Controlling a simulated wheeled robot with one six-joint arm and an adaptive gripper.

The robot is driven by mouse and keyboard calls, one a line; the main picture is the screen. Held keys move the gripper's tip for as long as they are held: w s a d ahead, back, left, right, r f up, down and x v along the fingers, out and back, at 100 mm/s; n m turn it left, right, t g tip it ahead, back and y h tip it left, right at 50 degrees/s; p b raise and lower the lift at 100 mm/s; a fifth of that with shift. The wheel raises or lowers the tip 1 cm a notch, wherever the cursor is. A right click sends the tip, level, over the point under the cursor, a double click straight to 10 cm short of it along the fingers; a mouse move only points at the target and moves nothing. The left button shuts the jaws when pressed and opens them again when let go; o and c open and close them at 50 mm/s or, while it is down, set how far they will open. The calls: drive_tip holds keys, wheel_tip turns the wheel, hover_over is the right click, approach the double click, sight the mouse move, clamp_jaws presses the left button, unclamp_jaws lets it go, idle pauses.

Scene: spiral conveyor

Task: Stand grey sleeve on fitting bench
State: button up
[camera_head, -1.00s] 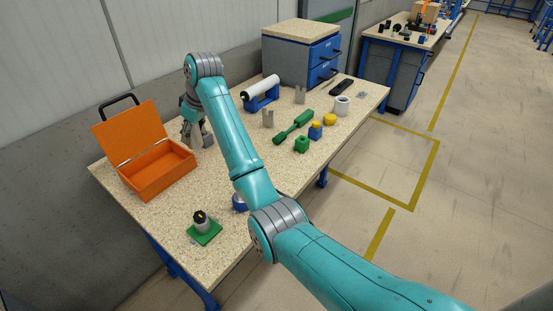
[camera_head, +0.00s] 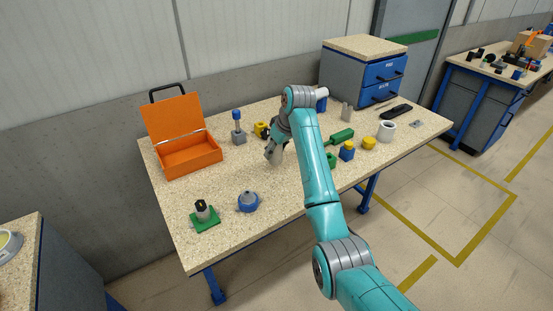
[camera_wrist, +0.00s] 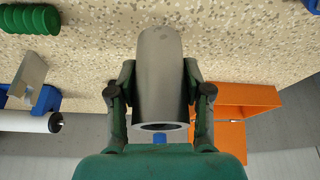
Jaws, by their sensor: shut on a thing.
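My gripper (camera_head: 274,149) is over the middle of the long speckled bench (camera_head: 300,197). In the wrist view my gripper (camera_wrist: 160,92) is shut on the grey sleeve (camera_wrist: 160,70), a smooth hollow cylinder between its two fingers. The sleeve's dark open end faces the lower edge of that view. In the head view the sleeve (camera_head: 277,158) shows only as a small pale-grey piece under the fingers. I cannot tell whether it touches the bench top.
An open orange case (camera_head: 185,155) stands left, a blue-handled grey block (camera_head: 238,132) beside it. A white ring (camera_head: 387,131) and blue drawers (camera_head: 383,82) are right.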

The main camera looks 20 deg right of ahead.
sight(275, 158)
drive_tip(key=shift+a+f, duration=0.1)
drive_tip(key=shift+f, duration=1.65)
drive_tip(key=shift+f, duration=0.15)
drive_tip(key=o, duration=1.2)
drive_tip(key=v, duration=1.2)
